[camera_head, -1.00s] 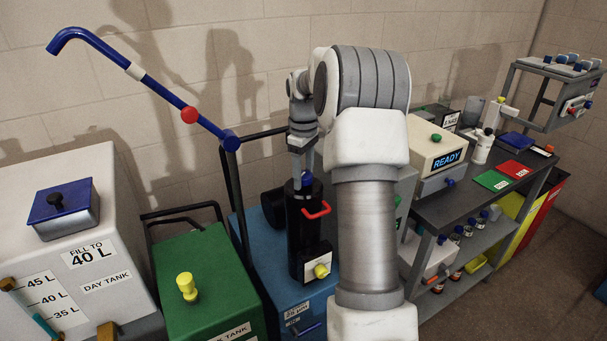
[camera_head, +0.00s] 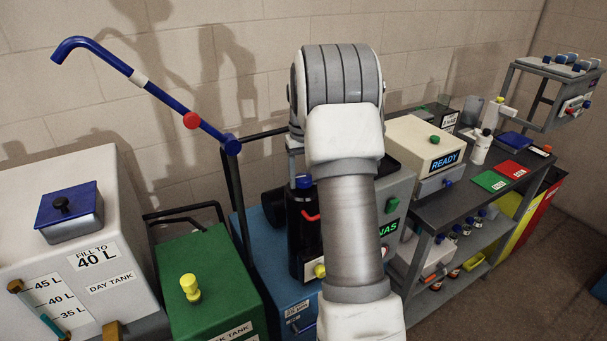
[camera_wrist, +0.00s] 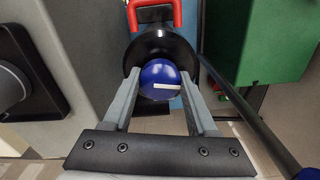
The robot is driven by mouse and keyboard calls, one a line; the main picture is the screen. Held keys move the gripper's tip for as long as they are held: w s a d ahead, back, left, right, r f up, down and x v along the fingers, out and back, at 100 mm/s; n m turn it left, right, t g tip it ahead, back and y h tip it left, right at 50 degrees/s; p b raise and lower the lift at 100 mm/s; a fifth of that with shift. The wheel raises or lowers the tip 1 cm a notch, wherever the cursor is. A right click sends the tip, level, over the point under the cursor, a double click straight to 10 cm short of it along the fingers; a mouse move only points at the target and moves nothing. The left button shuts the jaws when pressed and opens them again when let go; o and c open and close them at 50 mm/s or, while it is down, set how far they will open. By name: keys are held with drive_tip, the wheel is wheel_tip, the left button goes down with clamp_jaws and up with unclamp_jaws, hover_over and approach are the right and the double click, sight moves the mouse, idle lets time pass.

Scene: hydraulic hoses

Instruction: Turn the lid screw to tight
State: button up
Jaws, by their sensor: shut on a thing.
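The lid screw is a blue round knob (camera_head: 304,181) on top of the black canister (camera_head: 300,235), which stands upright and has a red handle. In the wrist view the knob (camera_wrist: 162,70) shows a white line lying nearly level across it, and the black canister top (camera_wrist: 160,45) is round it. My gripper (camera_wrist: 161,88) is shut on the knob, with one finger on each side. In the head view my arm hides most of the gripper and the canister's right side.
A green tank (camera_head: 205,280) with a yellow knob and a white day tank (camera_head: 75,245) stand at left. A blue pipe (camera_head: 150,85) rises behind them.

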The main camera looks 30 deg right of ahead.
drive_tip(key=m+p, duration=0.1)
drive_tip(key=m, duration=0.3)
drive_tip(key=shift+r+m, duration=0.1)
drive_tip(key=shift+m, duration=0.2)
drive_tip(key=m+p, duration=0.1)
drive_tip(key=m, duration=0.2)
drive_tip(key=shift+m, duration=0.3)
drive_tip(key=m+p, duration=0.1)
drive_tip(key=m, duration=0.3)
drive_tip(key=shift+m+p, duration=0.35)
drive_tip(key=shift+m, duration=1.35)
drive_tip(key=o, duration=1.4)
drive_tip(key=shift+c, duration=0.2)
